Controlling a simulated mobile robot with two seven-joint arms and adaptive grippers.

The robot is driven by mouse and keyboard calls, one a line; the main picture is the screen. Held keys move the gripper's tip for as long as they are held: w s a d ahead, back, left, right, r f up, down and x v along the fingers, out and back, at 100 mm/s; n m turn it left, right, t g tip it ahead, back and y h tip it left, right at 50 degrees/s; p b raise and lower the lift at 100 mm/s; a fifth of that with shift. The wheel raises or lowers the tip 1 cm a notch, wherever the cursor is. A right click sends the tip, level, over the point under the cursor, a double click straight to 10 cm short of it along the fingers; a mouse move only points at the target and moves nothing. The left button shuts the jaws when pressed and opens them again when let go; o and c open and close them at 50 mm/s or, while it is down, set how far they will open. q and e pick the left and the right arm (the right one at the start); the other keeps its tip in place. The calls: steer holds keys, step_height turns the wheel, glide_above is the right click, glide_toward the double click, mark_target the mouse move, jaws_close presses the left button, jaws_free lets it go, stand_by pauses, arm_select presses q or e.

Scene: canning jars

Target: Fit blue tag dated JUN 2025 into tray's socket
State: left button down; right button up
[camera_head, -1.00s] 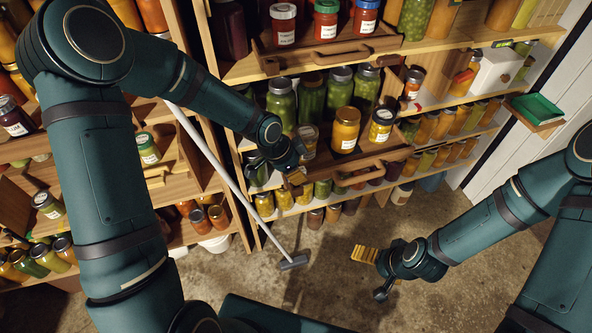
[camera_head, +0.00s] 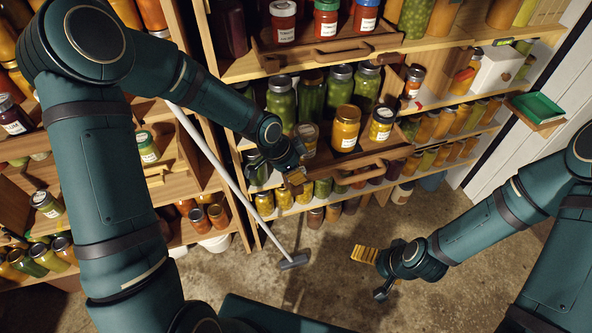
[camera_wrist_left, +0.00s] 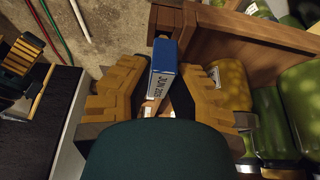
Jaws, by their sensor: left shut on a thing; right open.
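The blue tag (camera_wrist_left: 165,58) shows in the left wrist view, with a white edge reading JUN 2025. My left gripper (camera_wrist_left: 160,80) is shut on it, one ridged yellow finger on each side. In the head view my left gripper (camera_head: 296,176) is by the near left end of the wooden tray (camera_head: 378,163) on the middle shelf; the tag is not clear there. In the left wrist view the tray's wooden wall (camera_wrist_left: 245,30) is just beyond the tag. I cannot clearly make out the socket or whether the tag touches it. My right gripper (camera_head: 371,275) is open and empty above the floor.
Yellow jars (camera_head: 345,128) and green jars (camera_head: 281,103) stand in and behind the tray. Another tray with lidded jars (camera_head: 326,18) is on the shelf above. A pale pole (camera_head: 225,175) leans across the left. The concrete floor (camera_head: 330,285) around my right gripper is clear.

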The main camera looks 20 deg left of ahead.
arm_select(q)
steer(key=shift+f+b, duration=1.1)
steer(key=shift+f, duration=0.2)
stand_by(1.4)
steer(key=c, duration=0.9)
jaws_free()
steer(key=v, duration=1.2)
steer(key=shift+w, duration=0.1)
